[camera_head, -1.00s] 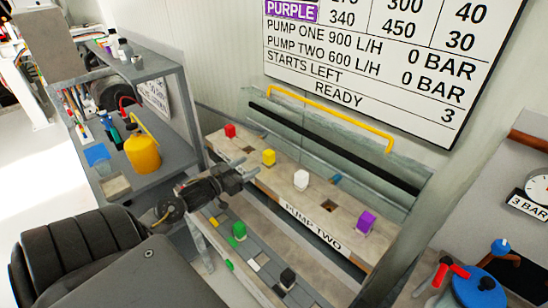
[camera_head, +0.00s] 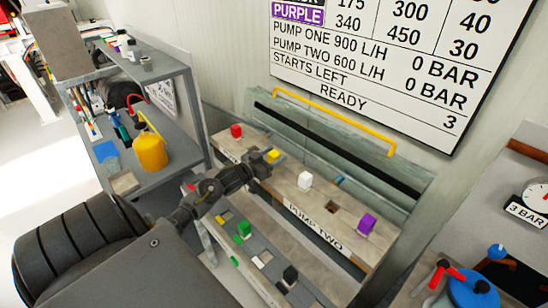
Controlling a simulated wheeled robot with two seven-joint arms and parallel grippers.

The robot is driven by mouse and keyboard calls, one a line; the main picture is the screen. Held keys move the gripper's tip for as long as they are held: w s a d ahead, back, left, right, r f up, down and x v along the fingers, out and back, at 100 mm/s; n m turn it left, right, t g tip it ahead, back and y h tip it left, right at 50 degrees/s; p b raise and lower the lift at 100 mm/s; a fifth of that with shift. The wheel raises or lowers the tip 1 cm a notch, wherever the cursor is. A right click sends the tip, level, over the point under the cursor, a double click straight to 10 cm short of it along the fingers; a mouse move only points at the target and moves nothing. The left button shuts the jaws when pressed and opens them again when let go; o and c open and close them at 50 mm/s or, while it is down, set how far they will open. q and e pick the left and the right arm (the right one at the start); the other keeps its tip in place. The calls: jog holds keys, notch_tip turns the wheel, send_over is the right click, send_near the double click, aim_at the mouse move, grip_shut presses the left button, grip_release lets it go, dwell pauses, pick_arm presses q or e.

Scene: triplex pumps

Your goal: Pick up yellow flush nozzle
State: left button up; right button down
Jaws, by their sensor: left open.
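The yellow flush nozzle (camera_head: 273,155) is a small yellow block on the upper ledge of the bench (camera_head: 330,222) marked PUMP TWO, between the red and white blocks. My left gripper (camera_head: 266,161) is at the yellow nozzle, with its open fingers close around or just over it. The fingers hide part of the nozzle, and I cannot tell whether they touch it. My right gripper is not in view.
The red block (camera_head: 236,131), white block (camera_head: 305,181) and purple block (camera_head: 367,223) stand along the same ledge. Green (camera_head: 243,229) and black (camera_head: 290,275) blocks sit on the lower shelf. A yellow rail (camera_head: 335,119) runs behind. A yellow can (camera_head: 151,152) stands on the left shelf.

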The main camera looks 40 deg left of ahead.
pick_arm(q)
jog(key=shift+w, duration=0.25)
jog(key=shift+s, duration=0.1)
jog(key=shift+c, duration=0.7)
jog(key=c, duration=1)
jog(key=shift+r, duration=0.15)
jog(key=shift+r+b, duration=0.5)
jog(key=shift+r, duration=0.1)
jog(key=s+d+r+b, duration=0.1)
jog(key=s+d+r, duration=0.5)
jog(key=r, duration=0.1)
jog(key=s+d+r+b, duration=0.1)
jog(key=s+d+r, duration=0.2)
jog(key=s+r, duration=0.1)
jog(key=shift+d+r+b, duration=0.25)
jog(key=shift+d+b, duration=0.05)
jog(key=shift+d, duration=0.1)
